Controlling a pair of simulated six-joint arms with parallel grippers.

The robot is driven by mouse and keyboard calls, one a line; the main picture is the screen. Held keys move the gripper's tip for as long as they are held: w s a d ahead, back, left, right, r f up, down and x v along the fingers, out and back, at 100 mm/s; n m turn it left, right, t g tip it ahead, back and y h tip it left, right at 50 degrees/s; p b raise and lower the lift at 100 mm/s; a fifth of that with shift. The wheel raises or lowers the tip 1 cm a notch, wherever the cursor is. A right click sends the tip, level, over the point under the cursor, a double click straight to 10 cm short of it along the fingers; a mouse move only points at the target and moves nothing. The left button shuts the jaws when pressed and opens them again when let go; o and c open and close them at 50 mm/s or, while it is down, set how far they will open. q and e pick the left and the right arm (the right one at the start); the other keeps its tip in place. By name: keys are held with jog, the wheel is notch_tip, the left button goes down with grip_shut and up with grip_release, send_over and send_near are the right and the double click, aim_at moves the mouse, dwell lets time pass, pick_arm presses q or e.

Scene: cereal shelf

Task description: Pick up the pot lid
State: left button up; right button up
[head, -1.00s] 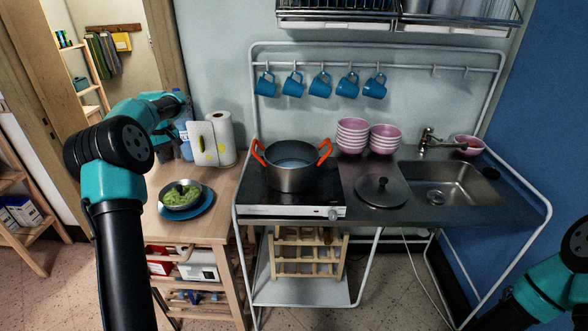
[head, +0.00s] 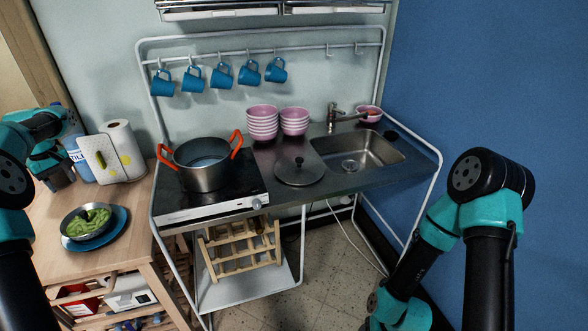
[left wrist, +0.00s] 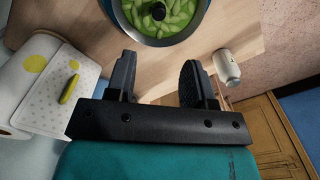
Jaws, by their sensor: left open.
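The pot lid (head: 299,173), round and dark grey with a black knob, lies flat on the metal counter between the hob and the sink in the head view. The grey pot (head: 204,165) with orange handles stands open on the hob (head: 210,198). My left gripper (head: 57,180) is at the far left above the wooden table, well away from the lid. In the left wrist view its two black fingers (left wrist: 158,85) are apart with nothing between them. My right arm is at the right, but its gripper is not visible.
A bowl of green food (head: 86,220) sits on a blue plate (head: 100,239) on the wooden table (head: 135,240). A paper roll (head: 124,150) stands behind. Pink bowls (head: 262,124) stand behind the lid; the sink (head: 358,152) is to its right. Blue mugs (head: 221,75) hang above.

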dwell(0.3)
pick_arm(q)
jog(key=o, duration=0.3)
